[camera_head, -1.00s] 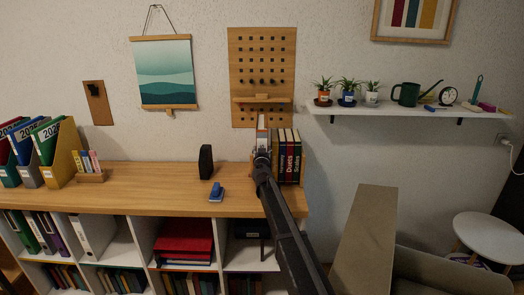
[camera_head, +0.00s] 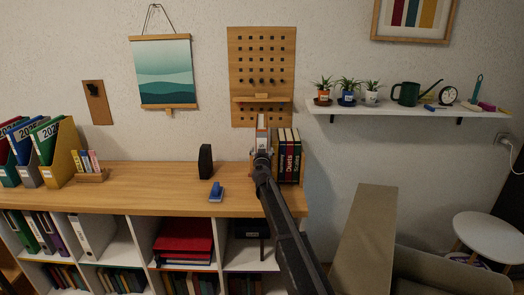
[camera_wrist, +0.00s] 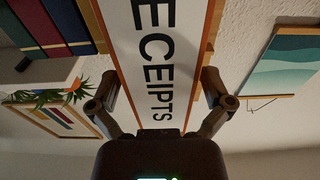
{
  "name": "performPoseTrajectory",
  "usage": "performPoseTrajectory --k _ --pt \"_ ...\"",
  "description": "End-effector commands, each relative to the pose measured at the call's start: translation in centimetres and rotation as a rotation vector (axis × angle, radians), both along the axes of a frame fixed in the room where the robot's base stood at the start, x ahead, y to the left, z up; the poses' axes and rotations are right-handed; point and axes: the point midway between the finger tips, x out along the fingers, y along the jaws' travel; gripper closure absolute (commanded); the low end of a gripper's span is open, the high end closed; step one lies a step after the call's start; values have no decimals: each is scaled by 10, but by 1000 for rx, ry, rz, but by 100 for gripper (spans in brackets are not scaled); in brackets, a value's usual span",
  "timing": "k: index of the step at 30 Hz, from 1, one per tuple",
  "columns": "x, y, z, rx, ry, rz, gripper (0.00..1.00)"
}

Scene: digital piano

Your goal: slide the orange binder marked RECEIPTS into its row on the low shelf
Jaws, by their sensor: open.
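The orange binder (camera_head: 261,121) with a white label stands upright at the left end of a row of dark books (camera_head: 289,157) on the wooden top of the low shelf (camera_head: 130,188). In the wrist view the binder's spine (camera_wrist: 160,50) reads "ECEIPTS"; the rest of the word is cut off. My gripper (camera_wrist: 159,90) is open, with one finger on each side of the spine. I cannot tell whether either finger touches it. In the head view my gripper (camera_head: 262,158) is in front of the binder and hides its lower part.
Magazine files (camera_head: 62,152) stand at the far left. The wooden top between them and the bookend is mostly clear.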

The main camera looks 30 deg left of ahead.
Motion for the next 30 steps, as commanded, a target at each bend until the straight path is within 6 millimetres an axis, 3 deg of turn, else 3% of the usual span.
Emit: performPoseTrajectory --k 30 --pt "-38 -20 -2 0 0 0 0"
